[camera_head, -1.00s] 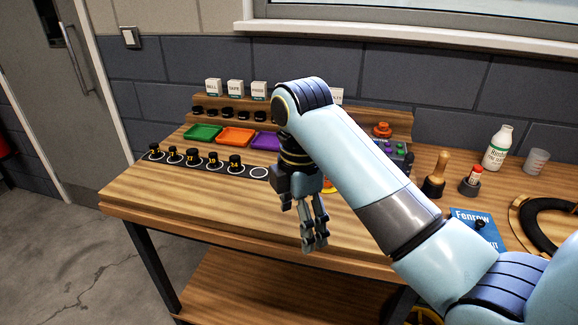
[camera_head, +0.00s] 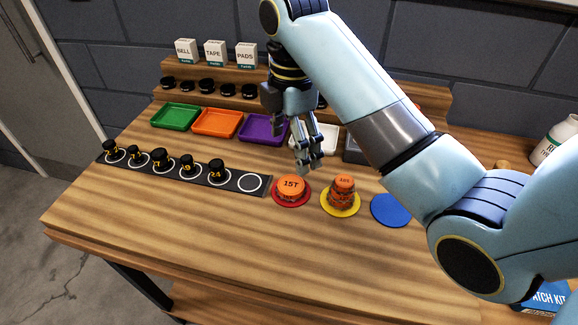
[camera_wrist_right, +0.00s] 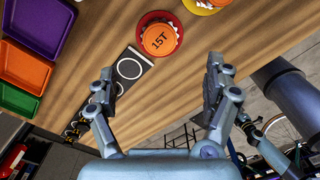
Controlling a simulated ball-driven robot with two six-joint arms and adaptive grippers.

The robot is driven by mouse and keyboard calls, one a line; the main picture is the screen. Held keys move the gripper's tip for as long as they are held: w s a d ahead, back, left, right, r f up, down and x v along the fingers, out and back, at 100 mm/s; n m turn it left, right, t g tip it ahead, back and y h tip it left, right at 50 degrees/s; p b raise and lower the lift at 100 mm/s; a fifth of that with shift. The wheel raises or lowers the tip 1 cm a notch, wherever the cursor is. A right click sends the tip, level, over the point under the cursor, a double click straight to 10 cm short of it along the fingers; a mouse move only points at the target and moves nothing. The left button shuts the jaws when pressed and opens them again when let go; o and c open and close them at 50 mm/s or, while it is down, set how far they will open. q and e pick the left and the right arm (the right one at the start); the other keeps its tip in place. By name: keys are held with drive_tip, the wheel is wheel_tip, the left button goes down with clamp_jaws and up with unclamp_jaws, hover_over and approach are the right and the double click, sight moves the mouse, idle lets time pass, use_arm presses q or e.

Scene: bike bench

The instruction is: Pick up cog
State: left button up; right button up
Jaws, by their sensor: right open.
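An orange cog marked 15T (camera_head: 291,186) lies on a red disc (camera_head: 276,200) on the bench. It also shows in the right wrist view (camera_wrist_right: 159,40), beyond the fingertips. A stack of smaller orange cogs (camera_head: 343,188) sits on a yellow disc (camera_head: 341,210). Several black cog pieces, one marked 24 (camera_head: 217,172), stand on a dark strip whose right-end white ring (camera_head: 251,183) is empty. My right gripper (camera_head: 310,168) is above the bench, just behind the 15T cog in the head view. Its fingers are apart and empty in the right wrist view (camera_wrist_right: 160,92).
Green (camera_head: 176,116), orange (camera_head: 217,123) and purple (camera_head: 263,130) trays line the back, below a shelf with white boxes (camera_head: 215,52). A blue disc (camera_head: 391,210) lies bare to the right. The front of the bench (camera_head: 200,235) is clear.

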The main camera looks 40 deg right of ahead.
hover_over(291, 184)
drive_tip(key=f, duration=0.4)
drive_tip(key=shift+s+a+b, duration=0.1)
drive_tip(key=shift+s+b, duration=0.15)
drive_tip(key=shift+b, duration=0.15)
drive_tip(key=shift+f, duration=0.4)
drive_tip(key=f, duration=0.5)
drive_tip(key=shift+w+f, duration=0.25)
use_arm(q)
drive_tip(key=shift+s+a+f, duration=0.25)
drive_tip(key=shift+s+f, duration=0.1)
drive_tip(key=shift+s, duration=0.05)
use_arm(e)
drive_tip(key=c, duration=0.4)
use_arm(q)
drive_tip(key=shift+s, duration=0.3)
use_arm(e)
drive_tip(key=c, duration=0.9)
drive_tip(key=shift+r, duration=0.1)
